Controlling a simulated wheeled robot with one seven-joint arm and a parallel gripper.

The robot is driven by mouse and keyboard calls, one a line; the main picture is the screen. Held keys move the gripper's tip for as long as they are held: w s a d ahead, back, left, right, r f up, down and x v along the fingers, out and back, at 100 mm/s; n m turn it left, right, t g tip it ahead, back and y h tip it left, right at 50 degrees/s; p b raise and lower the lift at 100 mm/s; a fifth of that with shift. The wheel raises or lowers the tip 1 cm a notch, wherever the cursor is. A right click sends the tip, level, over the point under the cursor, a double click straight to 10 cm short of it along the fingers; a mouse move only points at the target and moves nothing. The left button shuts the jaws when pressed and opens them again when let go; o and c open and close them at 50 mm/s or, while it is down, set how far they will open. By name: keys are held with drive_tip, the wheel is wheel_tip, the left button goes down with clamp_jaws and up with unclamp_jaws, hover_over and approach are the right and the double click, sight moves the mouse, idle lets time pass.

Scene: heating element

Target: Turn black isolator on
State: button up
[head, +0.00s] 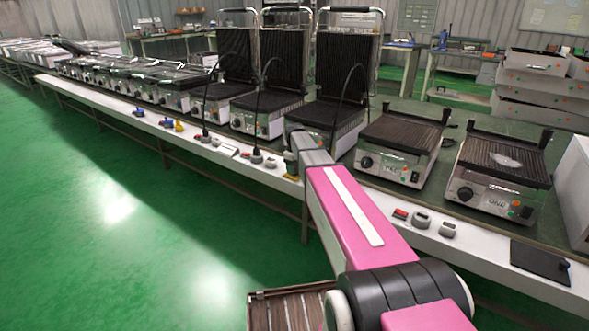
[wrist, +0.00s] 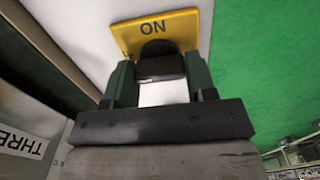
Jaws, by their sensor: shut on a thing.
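The black isolator (wrist: 158,48) shows in the wrist view as a dark knob on a yellow plate (wrist: 184,24) lettered ON. The plate is fixed to a white surface. My gripper (wrist: 160,76) has its two green-sided fingers on either side of the knob and is shut on it. The fingers and knob overlap, so the exact contact and the knob's full angle are partly hidden. In the head view my gripper (head: 292,164) is at the white front ledge, with a bit of yellow plate (head: 291,177) showing beneath it.
The white ledge (head: 379,196) carries a red switch (head: 400,214) and grey sockets (head: 421,220) to the right, and yellow-blue plugs (head: 172,124) to the left. Contact grills (head: 400,138) line the bench behind. The green floor (head: 110,215) in front is clear.

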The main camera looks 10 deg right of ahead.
drive_tip(key=shift+m, duration=0.3)
drive_tip(key=m, duration=0.3)
drive_tip(key=shift+m, duration=0.4)
drive_tip(key=m, duration=0.4)
drive_tip(key=shift+m, duration=0.3)
drive_tip(key=m, duration=0.4)
drive_tip(key=shift+m, duration=2.4)
drive_tip(key=o, duration=0.9)
drive_tip(key=shift+o, duration=0.2)
